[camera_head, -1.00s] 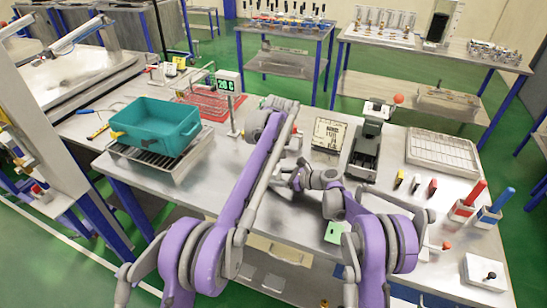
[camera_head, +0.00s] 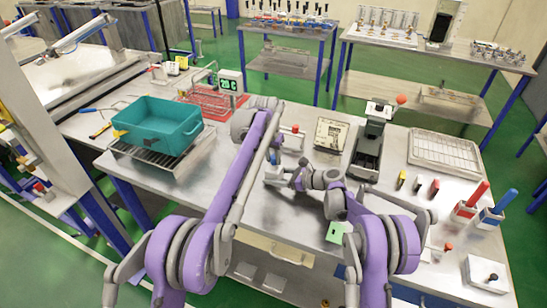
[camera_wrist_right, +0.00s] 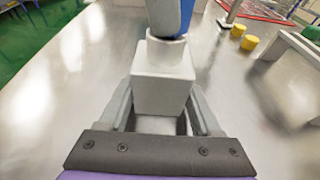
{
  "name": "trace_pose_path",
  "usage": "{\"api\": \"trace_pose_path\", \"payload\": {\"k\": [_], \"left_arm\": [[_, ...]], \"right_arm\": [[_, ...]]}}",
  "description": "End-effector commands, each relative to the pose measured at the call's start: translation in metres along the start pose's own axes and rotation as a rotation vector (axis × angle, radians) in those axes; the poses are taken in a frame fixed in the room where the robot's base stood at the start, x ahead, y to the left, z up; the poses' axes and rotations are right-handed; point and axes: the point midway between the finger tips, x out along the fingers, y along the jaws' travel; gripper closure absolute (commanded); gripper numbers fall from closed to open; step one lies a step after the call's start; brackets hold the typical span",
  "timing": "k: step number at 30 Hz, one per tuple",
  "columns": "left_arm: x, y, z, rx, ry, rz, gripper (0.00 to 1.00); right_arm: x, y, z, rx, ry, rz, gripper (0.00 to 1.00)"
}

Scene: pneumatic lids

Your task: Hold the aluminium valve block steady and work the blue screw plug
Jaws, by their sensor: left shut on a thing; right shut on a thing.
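The aluminium valve block (camera_wrist_right: 163,82) is a pale metal cube, upright between the fingers of my right gripper (camera_wrist_right: 163,118), which is shut on it. In the head view the block (camera_head: 272,177) and right gripper (camera_head: 281,177) are at the middle of the bench. The blue screw plug (camera_wrist_right: 181,14) shows above a pale collar on top of the block, cut off by the picture's top edge. A grey part beside it looks like a finger of my left gripper. In the head view my left gripper (camera_head: 272,150) is over the block, shut on the plug; my forearm partly hides it.
A teal crate (camera_head: 157,127) stands on a rack at left. A small display (camera_head: 230,83) and red wire rack (camera_head: 207,95) are behind. A press-like device (camera_head: 370,142), a pale tray (camera_head: 444,155) and red and blue-handled tools (camera_head: 478,192) are to the right.

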Motion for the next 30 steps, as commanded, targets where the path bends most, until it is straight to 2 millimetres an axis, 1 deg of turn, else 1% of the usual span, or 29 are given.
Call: {"api": "trace_pose_path", "payload": {"k": [8, 11, 18, 22, 25, 30], "left_arm": [[0.0007, -0.0012, -0.0004, 0.021, 0.001, 0.004, 1.00], [0.0009, -0.0025, -0.0007, 0.113, 0.002, 0.028, 1.00], [0.0018, -0.0049, -0.0020, 0.435, 0.001, 0.112, 1.00], [0.0021, -0.0061, -0.0024, 0.590, 0.001, 0.151, 1.00], [0.0020, -0.0064, -0.0026, 0.658, 0.001, 0.167, 1.00], [0.0019, -0.0061, -0.0023, 0.678, 0.001, 0.172, 1.00]], "right_arm": [[0.0004, 0.0013, -0.0010, -0.002, 0.002, 0.003, 0.84], [0.0004, 0.0014, -0.0010, -0.002, 0.002, 0.003, 0.84], [0.0005, 0.0015, -0.0010, -0.002, 0.002, 0.004, 0.84], [0.0006, 0.0016, -0.0011, -0.002, 0.002, 0.004, 0.84], [0.0007, 0.0016, -0.0011, -0.002, 0.002, 0.004, 0.84], [0.0007, 0.0016, -0.0011, -0.002, 0.002, 0.004, 0.84]]}}
